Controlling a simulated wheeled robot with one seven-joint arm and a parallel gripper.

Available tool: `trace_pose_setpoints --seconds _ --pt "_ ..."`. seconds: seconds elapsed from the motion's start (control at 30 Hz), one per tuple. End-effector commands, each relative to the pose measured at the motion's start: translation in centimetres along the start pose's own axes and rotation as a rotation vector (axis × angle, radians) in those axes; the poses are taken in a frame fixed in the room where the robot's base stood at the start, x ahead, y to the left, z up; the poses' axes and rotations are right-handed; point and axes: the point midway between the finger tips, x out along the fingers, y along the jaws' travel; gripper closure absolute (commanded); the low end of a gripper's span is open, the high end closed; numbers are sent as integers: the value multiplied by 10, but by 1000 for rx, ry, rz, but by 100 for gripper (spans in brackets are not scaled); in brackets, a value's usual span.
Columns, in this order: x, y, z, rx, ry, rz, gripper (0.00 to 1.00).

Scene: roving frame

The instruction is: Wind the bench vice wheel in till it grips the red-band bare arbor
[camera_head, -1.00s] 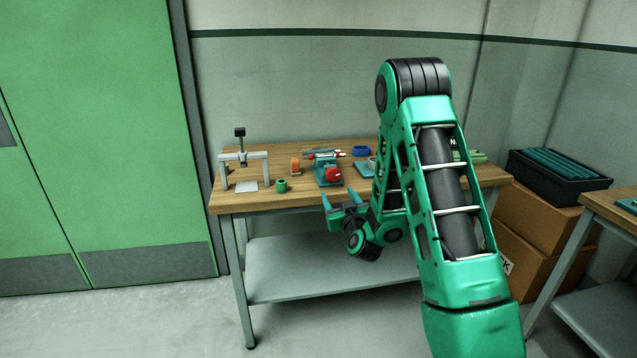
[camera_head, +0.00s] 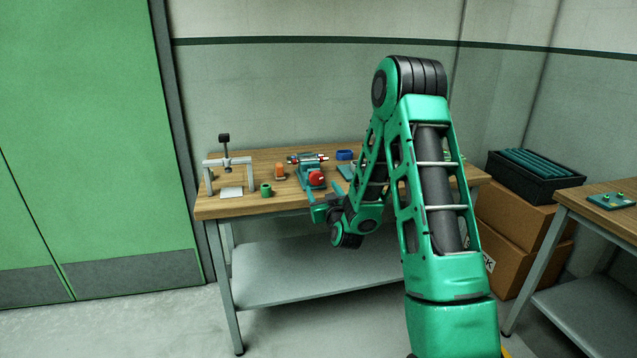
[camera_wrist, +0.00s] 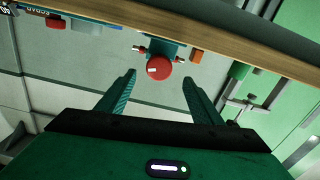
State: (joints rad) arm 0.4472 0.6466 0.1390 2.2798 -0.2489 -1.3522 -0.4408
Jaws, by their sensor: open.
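The teal bench vice (camera_head: 311,185) stands near the front edge of the wooden bench. Its round red wheel (camera_head: 317,177) faces me and shows in the wrist view (camera_wrist: 158,69) with a small white mark. A pale arbor (camera_head: 308,158) with red parts lies crosswise at the top of the vice; whether the jaws touch it I cannot tell. Its ends show either side of the wheel in the wrist view. My gripper (camera_wrist: 159,80) is open and empty, its fingers spread either side of the wheel's line and apart from it. In the head view, my gripper (camera_head: 321,196) is just in front of the vice.
On the bench (camera_head: 240,208), a grey stand (camera_head: 227,162), a green cup (camera_head: 266,190) and an orange piece (camera_head: 280,171) are left of the vice. A blue ring (camera_head: 345,155) is behind right. A black crate (camera_head: 535,178) sits on cardboard boxes (camera_head: 520,230) at right.

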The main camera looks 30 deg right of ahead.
Motion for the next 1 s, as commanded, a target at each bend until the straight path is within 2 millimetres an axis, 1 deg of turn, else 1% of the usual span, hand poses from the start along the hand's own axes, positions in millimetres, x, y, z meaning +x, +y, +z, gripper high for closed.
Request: trace_pose_setpoints --seconds 0.03,0.2,0.3,0.5,0.7,0.93,0.97,1.0 --pt "8 0 1 0 1 0 40" --pt "28 2 1 0 1 2 40" --pt "46 2 2 0 1 0 40" --pt "70 2 1 0 1 -1 40" --pt "79 2 1 1 0 -2 40" --pt "80 2 1 0 0 -1 40" --pt "80 2 1 0 1 -1 42" --pt "80 2 1 0 0 -1 52"
